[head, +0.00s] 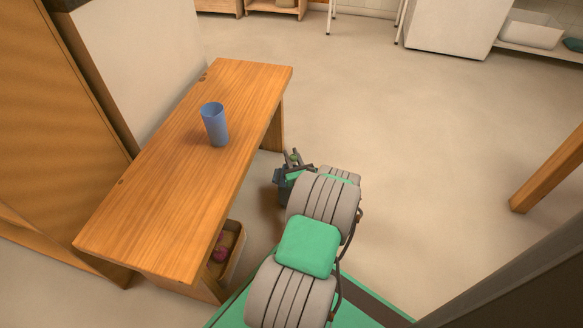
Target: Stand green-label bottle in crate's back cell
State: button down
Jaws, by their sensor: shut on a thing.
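My gripper (291,158) is low in front of the bench's right side, small and partly hidden behind my own arm. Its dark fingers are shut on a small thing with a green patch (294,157). Too little of it shows to tell whether it is the green-label bottle. No other bottle shows in the head view. No crate with cells can be made out.
A wooden bench (170,190) runs along the left, with a blue cup (214,125) upright on it. Beneath its near end is an open bin (238,243) holding a dark pink thing (220,254). A wooden leg (545,172) stands at right. The floor between is clear.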

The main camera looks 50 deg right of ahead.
notch_tip(320, 180, down, 4)
jog(key=shift+f+b, duration=0.1)
jog(key=shift+b, duration=0.75)
jog(key=c, duration=1.2)
grip_release()
jog(key=shift+o, duration=0.2)
jog(key=p+v, duration=0.4)
jog(key=v, duration=0.8)
jog(key=shift+p, duration=0.35)
jog(key=shift+s, duration=0.1)
